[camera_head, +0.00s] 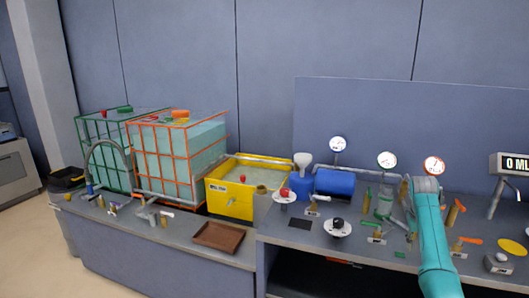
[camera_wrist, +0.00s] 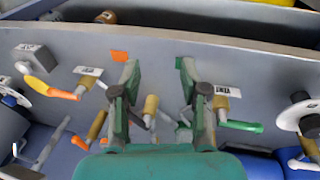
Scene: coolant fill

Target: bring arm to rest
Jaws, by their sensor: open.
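My teal arm (camera_head: 432,235) reaches up from the lower right over the bench with valves in the head view. My gripper is hard to make out there, partly hidden by the arm and among the valves. In the wrist view my gripper (camera_wrist: 158,75) has its two green fingers spread apart, with nothing held between them. Below it lies the grey bench panel with brass valve fittings (camera_wrist: 150,108). A green lever (camera_wrist: 242,127) is to the right of the fingers, and an orange lever (camera_wrist: 50,89) to the left.
Gauges (camera_head: 387,159) stand behind the valves. A blue drum (camera_head: 334,183), a yellow bin (camera_head: 230,200) and two caged tanks, green-framed and orange-framed (camera_head: 180,160), stand to the left. A brown tray (camera_head: 218,237) lies at the front. A display (camera_head: 514,163) stands at the right.

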